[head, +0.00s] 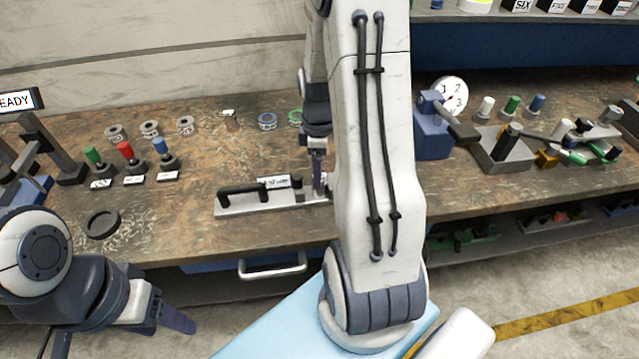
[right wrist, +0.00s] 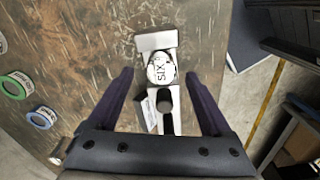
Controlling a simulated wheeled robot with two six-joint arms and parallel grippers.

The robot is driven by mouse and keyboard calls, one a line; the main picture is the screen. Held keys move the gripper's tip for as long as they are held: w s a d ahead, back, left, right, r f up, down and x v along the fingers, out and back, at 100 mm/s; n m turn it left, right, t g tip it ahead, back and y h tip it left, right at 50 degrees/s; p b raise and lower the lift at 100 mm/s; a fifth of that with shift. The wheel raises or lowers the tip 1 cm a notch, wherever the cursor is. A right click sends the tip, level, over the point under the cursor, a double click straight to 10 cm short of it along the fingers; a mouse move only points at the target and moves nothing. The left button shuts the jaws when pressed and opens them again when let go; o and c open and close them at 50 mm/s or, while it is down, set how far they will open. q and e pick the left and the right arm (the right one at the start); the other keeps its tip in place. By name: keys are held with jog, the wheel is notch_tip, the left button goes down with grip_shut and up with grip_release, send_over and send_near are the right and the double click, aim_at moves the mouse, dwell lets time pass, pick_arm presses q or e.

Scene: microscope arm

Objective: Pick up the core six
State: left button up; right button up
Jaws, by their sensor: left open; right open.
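The core six (right wrist: 160,70), with a white round face lettered "SIX", sits on a pale metal fixture (right wrist: 158,41) in the right wrist view. My right gripper (right wrist: 158,76) is open, with one finger on each side of the core in that view; I cannot tell how far above it the fingertips are. In the head view the fixture (head: 235,206), with a black handle, lies near the bench front, and my right arm hides its right end and the core. My left gripper (head: 178,320) is open and empty in front of the bench at lower left.
Green, red and blue knobs (head: 125,150) stand on the bench at left, near a dark ring (head: 102,223). A blue device with a dial (head: 451,95) and a grey tray (head: 503,160) stand at right. Labelled boxes (head: 517,5) line the upper shelf.

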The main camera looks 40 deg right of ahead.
aim_at(321, 193)
notch_tip(321, 193, down, 5)
jog(key=shift+r, duration=0.1)
grip_shut()
jog(key=shift+r, duration=0.1)
dwell(1.4)
